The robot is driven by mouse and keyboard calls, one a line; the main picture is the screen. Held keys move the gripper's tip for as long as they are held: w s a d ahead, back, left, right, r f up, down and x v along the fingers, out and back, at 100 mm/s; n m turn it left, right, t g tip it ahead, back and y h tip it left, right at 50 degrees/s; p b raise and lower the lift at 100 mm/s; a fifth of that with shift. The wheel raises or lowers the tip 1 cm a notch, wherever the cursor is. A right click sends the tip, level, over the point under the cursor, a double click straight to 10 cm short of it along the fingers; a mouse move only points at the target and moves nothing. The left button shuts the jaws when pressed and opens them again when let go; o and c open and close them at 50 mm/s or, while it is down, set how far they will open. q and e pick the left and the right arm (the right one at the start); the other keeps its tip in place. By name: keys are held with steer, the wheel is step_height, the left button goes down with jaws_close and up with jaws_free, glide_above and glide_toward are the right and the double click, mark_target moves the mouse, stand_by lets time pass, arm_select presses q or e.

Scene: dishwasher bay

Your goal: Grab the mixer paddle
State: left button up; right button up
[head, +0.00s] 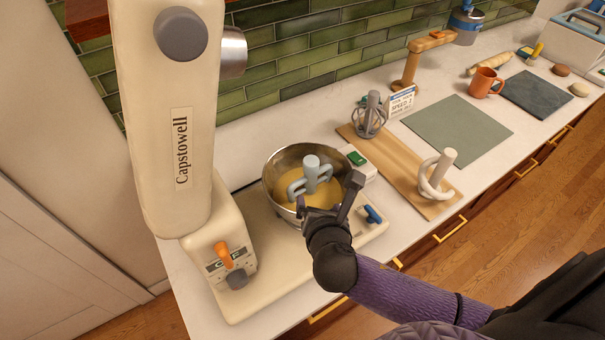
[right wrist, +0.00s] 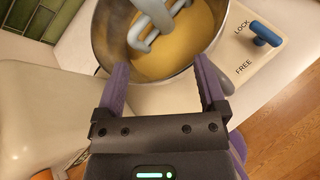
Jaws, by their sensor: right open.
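The mixer paddle (head: 311,172) is pale blue-grey and stands in the steel mixing bowl (head: 275,168), its lower part in yellow batter. In the right wrist view the paddle (right wrist: 153,20) is at the top, cut off by the frame edge. My right gripper (head: 328,195) is open and empty at the bowl's near rim, close to the paddle but not around it. In the right wrist view its two fingers (right wrist: 162,68) point at the bowl, apart from each other. My left gripper is not in view.
The tilted-up mixer head (head: 160,120) stands left of the bowl. A wooden board (head: 400,160) right of it holds a wire whisk (head: 370,118) and a white dough hook (head: 437,175). A blue lock lever (head: 372,214) is right of my gripper. A grey-green mat (head: 458,130) lies bare.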

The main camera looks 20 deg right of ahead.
mark_target(312, 173)
steer(key=w+d+n, duration=0.1)
steer(key=w, duration=0.2)
steer(key=w+d+f+n+t+b, duration=0.1)
steer(key=w+n, duration=0.1)
steer(key=w, duration=0.1)
steer(key=w+d+f+n+b, duration=0.1)
steer(key=w, duration=0.3)
steer(key=shift+w+d+f, duration=0.1)
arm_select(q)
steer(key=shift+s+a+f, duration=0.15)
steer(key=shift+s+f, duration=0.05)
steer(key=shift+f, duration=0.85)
arm_select(e)
steer(key=shift+t, duration=0.3)
jaws_close()
